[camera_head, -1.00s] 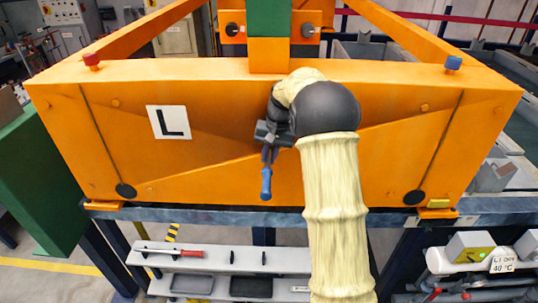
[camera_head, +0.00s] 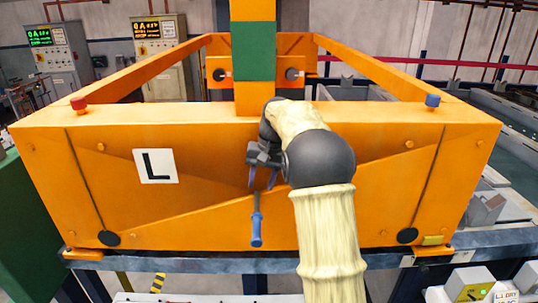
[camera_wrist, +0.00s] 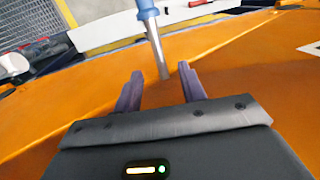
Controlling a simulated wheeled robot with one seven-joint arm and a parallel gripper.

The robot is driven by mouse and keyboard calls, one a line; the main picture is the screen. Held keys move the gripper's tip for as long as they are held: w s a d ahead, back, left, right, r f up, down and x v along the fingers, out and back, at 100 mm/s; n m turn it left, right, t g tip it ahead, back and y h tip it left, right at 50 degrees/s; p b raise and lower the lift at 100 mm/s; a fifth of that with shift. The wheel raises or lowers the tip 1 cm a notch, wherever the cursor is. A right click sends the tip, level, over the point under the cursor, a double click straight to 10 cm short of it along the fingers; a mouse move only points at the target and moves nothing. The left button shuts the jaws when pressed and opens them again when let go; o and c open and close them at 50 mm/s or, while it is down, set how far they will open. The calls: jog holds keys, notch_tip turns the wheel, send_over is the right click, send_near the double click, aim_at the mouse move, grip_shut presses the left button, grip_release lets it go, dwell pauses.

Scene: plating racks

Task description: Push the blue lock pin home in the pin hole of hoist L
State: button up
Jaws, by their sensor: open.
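A short blue-topped pin, which fits the blue lock pin (camera_head: 432,100), stands upright on the top right of the orange hoist beam (camera_head: 215,120). How deep it sits cannot be told. The beam's front bears a white L plate (camera_head: 156,166). A screwdriver-like tool with a blue handle (camera_head: 256,229) is just below the fingertips, shaft up. In the wrist view its metal shaft (camera_wrist: 156,50) ends between the fingertips (camera_wrist: 159,76), touching neither visibly.
A red-topped pin (camera_head: 79,103) stands on the beam's top left. A green and orange upright (camera_head: 254,50) rises from the beam's middle. A blue-grey rail (camera_head: 210,265) runs beneath. A white shelf (camera_wrist: 110,27) lies below.

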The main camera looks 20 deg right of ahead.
jog(key=v, duration=1.1)
jog(key=shift+b, duration=0.4)
jog(key=shift+c, duration=0.2)
